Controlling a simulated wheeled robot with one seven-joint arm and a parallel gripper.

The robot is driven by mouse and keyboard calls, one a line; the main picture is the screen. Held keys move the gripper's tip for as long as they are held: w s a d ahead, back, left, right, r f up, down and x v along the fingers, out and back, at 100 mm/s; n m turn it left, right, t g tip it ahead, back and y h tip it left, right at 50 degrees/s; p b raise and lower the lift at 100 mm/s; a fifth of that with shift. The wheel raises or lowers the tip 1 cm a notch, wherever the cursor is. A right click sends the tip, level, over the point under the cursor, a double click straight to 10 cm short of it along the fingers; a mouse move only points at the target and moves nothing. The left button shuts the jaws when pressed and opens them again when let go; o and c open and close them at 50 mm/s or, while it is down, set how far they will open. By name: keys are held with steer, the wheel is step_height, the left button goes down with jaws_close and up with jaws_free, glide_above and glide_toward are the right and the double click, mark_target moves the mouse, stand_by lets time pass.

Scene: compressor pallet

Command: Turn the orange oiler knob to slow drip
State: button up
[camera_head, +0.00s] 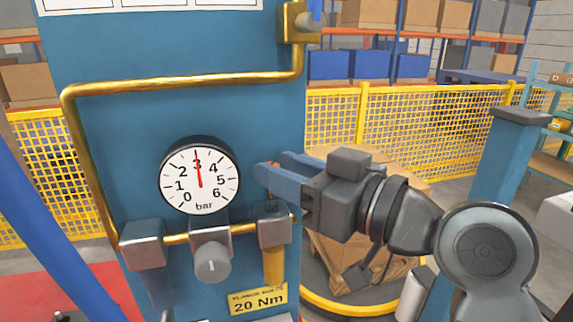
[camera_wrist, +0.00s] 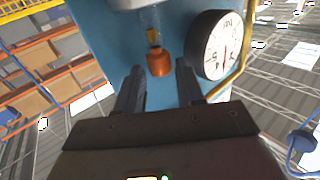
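The orange oiler knob (camera_wrist: 158,63) shows in the wrist view against the blue panel, with a small amber part next to it. My gripper (camera_wrist: 160,68) is open. Its two dark fingers lie on either side of the knob in the picture, with a visible gap on each side; I cannot tell whether the knob is fully between the tips. In the head view my gripper (camera_head: 266,172) points left at the panel, just right of the gauge. The fingers hide most of the knob there. Below them is a grey block (camera_head: 274,228) with an amber tube (camera_head: 273,264).
A round pressure gauge (camera_head: 199,180) reads about 3 bar, close left of my fingers; it also shows in the wrist view (camera_wrist: 224,45). A brass pipe (camera_head: 180,83) runs around it. A grey valve knob (camera_head: 212,262) and a "20 Nm" label (camera_head: 258,300) are below.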

jaws_close()
stand_by(0.3)
steer(key=shift+a+t, duration=0.1)
steer(key=shift+t, duration=0.2)
steer(key=shift+s+a+r+m+t+h+p, duration=0.1)
steer(key=shift+s+m+t+h+p, duration=0.05)
steer(key=shift+m+t+h+p, duration=0.35)
steer(key=shift+s+a+m+t+h+p, duration=0.1)
steer(key=shift+m+t+h+p, duration=0.3)
steer(key=shift+h, duration=0.2)
steer(key=shift+s+a+m+t+h, duration=0.1)
steer(key=shift+a+m+t+h, duration=0.1)
steer(key=shift+m+t+h, duration=0.85)
steer(key=shift+s+a+m+t+h, duration=0.15)
steer(key=shift+m+t+h, duration=0.25)
steer(key=shift+m+h, duration=1.15)
steer(key=shift+a+m+t+h, duration=0.25)
steer(key=shift+m+t+h, duration=0.5)
steer(key=shift+h, duration=1.55)
steer(key=shift+m, duration=0.25)
